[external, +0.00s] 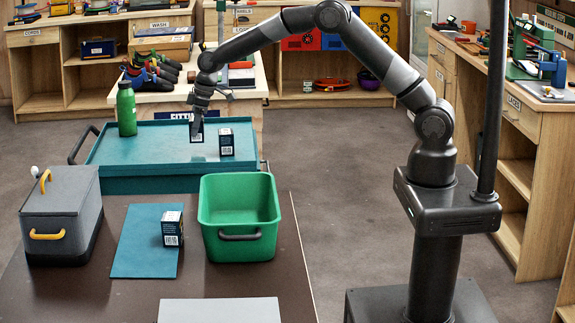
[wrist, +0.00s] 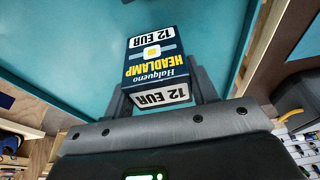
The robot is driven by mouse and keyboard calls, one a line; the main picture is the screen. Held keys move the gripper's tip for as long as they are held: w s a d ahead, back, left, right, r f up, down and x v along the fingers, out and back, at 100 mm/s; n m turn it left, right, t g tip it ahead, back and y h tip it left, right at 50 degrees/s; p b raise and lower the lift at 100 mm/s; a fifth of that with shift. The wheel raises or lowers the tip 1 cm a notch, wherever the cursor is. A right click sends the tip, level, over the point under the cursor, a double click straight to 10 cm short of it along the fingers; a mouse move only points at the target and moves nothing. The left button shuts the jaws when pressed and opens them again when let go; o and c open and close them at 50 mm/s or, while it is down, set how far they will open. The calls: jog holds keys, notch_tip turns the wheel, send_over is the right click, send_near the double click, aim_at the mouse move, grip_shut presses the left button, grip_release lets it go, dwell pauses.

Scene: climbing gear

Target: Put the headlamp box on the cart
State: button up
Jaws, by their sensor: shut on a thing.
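The headlamp box (wrist: 152,62) is dark blue with yellow HEADLAMP lettering and white 12 EUR labels. My gripper (external: 197,123) is shut on it, with a finger on either side in the wrist view. In the external view this box (external: 197,134) is over the teal cart (external: 150,157), partly hidden by the gripper. I cannot tell whether its underside touches the cart top. A second small dark box (external: 226,142) stands on the cart just to its right. A third similar box (external: 172,228) stands on the teal mat (external: 133,262) on the near table.
A green bottle (external: 126,109) stands at the cart's back left corner. A green bin (external: 240,221) and a grey lidded box (external: 61,212) with yellow handles stand on the near table. The cart's left and front top is clear. Wooden shelving lines the back and right.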

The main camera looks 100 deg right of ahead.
jog(key=shift+f, duration=1.85)
jog(key=shift+f, duration=0.1)
jog(key=o, duration=1)
